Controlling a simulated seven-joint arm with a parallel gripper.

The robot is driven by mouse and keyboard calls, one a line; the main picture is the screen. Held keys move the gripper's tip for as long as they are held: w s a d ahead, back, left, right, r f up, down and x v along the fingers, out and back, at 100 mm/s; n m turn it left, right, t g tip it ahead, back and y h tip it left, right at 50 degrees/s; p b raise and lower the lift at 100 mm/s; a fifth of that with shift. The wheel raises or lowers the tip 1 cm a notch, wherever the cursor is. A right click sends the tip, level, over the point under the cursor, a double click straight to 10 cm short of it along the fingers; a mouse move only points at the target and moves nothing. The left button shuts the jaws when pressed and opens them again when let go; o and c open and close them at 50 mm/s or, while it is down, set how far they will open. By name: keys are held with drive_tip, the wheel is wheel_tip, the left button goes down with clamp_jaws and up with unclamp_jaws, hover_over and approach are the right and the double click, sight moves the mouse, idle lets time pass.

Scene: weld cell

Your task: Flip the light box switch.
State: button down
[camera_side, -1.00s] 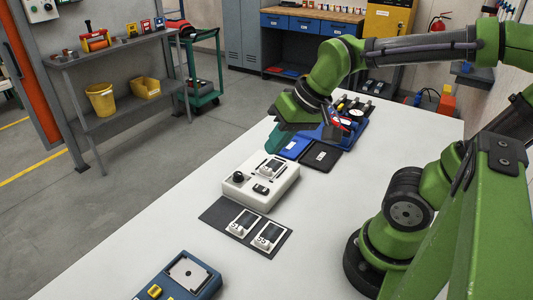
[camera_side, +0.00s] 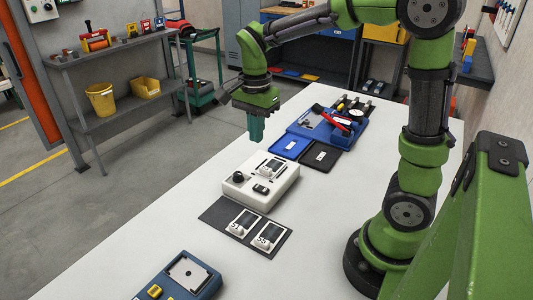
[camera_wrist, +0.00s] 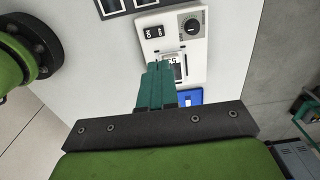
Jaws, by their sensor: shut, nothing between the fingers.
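The light box (camera_side: 262,183) is a white box on the white table. It has a round black knob (camera_side: 239,177), a small black rocker switch (camera_side: 261,189) and a card with a dark film (camera_side: 271,167) on its top. In the wrist view the switch (camera_wrist: 154,32) lies beside the knob (camera_wrist: 191,26). My gripper (camera_side: 255,140) has teal fingers pointing down, shut and empty, above the table just beyond the far end of the light box. In the wrist view the fingers (camera_wrist: 155,72) partly cover the card.
A dark mat (camera_side: 219,213) with two film cards lies in front of the light box. A blue-grey device (camera_side: 205,287) stands at the near edge. Blue and black trays (camera_side: 320,157) and a blue bin (camera_side: 305,131) with a red-handled tool are behind. Table left of the box is clear.

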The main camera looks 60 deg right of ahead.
sight(259, 187)
wheel_tip(259, 187, down, 14)
drive_tip(key=shift+f, duration=0.1)
idle(0.5)
drive_tip(key=shift+f, duration=0.15)
idle(0.4)
drive_tip(key=shift+s, duration=0.2)
drive_tip(key=shift+s+r, duration=0.25)
drive_tip(key=shift+s, duration=0.35)
drive_tip(key=shift+r, duration=0.55)
wheel_tip(259, 187, up, 13)
drive_tip(key=s, duration=0.2)
